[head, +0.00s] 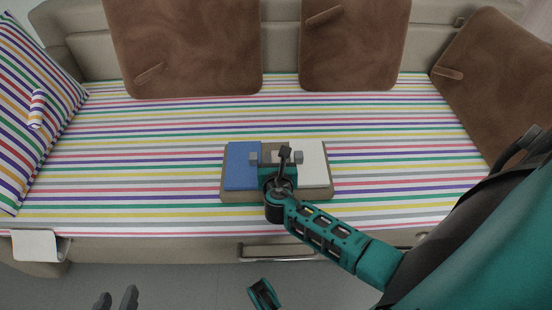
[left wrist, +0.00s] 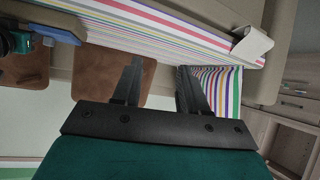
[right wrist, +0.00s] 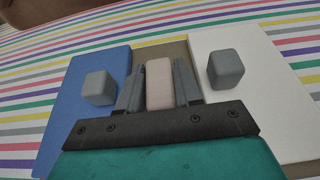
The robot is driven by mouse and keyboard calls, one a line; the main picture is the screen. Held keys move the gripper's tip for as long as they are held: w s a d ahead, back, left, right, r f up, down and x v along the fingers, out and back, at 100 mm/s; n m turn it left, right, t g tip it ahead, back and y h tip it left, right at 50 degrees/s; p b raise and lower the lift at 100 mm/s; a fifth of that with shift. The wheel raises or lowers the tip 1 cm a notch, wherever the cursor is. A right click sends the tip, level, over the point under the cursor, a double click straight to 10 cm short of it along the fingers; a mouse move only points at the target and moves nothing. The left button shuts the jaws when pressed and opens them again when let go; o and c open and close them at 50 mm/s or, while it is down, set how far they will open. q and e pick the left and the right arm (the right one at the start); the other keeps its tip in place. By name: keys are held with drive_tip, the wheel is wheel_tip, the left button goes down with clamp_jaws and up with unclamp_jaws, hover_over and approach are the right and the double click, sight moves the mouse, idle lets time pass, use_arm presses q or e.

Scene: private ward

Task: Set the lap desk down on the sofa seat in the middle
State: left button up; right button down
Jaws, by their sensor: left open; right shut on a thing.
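The lap desk is a tan board (head: 277,196) with a blue panel (head: 241,165) on its left and a white panel (head: 313,165) on its right. It lies level over the middle of the striped sofa seat (head: 150,160), near the front. I cannot tell whether it rests on the seat or hovers just above. My right gripper (right wrist: 160,88) is shut on the pale block handle (right wrist: 159,85) between the panels. Two grey knobs flank it. My left gripper (head: 116,299) is open and empty, low in front of the sofa; its fingers also show in the left wrist view (left wrist: 155,85).
Brown cushions lean along the back (head: 182,50) (head: 354,45) and at the right end (head: 495,75). A striped pillow (head: 35,110) stands at the left end. A white folded piece (head: 34,245) hangs at the front left. The seat left and right of the lap desk is clear.

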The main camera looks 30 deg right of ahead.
use_arm(q)
drive_tip(key=shift+f, duration=0.1)
use_arm(e)
drive_tip(key=shift+w, duration=0.1)
drive_tip(key=c, duration=0.7)
unclamp_jaws()
drive_tip(key=shift+f, duration=0.1)
drive_tip(key=shift+s+f, duration=0.2)
drive_tip(key=shift+p+v, duration=0.35)
drive_tip(key=shift+v, duration=0.4)
use_arm(q)
drive_tip(key=r+p, duration=0.3)
drive_tip(key=shift+s+a+r+p, duration=0.15)
drive_tip(key=shift+a+p, duration=0.1)
drive_tip(key=shift+p, duration=0.1)
use_arm(e)
drive_tip(key=v, duration=1.1)
drive_tip(key=shift+a+r, duration=0.15)
drive_tip(key=shift+r, duration=0.1)
use_arm(q)
drive_tip(key=shift+a+r, duration=0.1)
